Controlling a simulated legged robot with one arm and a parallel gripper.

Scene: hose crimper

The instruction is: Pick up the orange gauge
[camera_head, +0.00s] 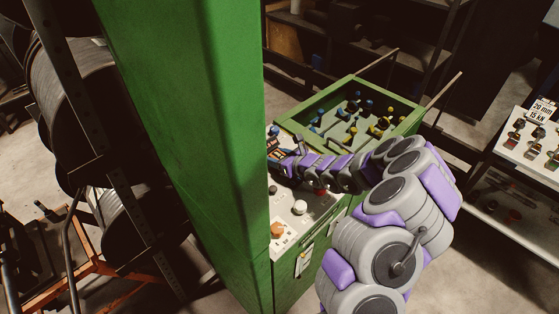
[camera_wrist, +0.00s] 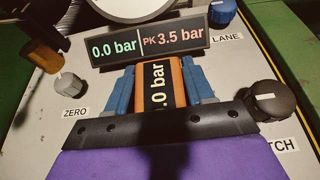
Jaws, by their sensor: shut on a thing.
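The orange gauge (camera_wrist: 176,72) has orange sides and a black face with partly hidden white text ending in "0 bar". It sits between the two blue fingers of my gripper (camera_wrist: 159,80), which is shut on it. The black edge of my gripper hides its lower part. Just beyond it is a black display (camera_wrist: 151,46) reading "0.0 bar" and "PK 3.5 bar". I cannot tell whether the gauge still touches the panel. In the head view my gripper (camera_head: 276,168) is over the control panel (camera_head: 316,209), partly behind the green column, and the gauge is not clear there.
A ZERO knob (camera_wrist: 69,87), a dark knob (camera_wrist: 270,101), a blue knob (camera_wrist: 222,12) and an orange-brown knob (camera_wrist: 43,56) surround my gripper. A tall green column (camera_head: 190,130) stands close on the left. A green tray of fittings (camera_head: 413,118) lies behind my arm.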

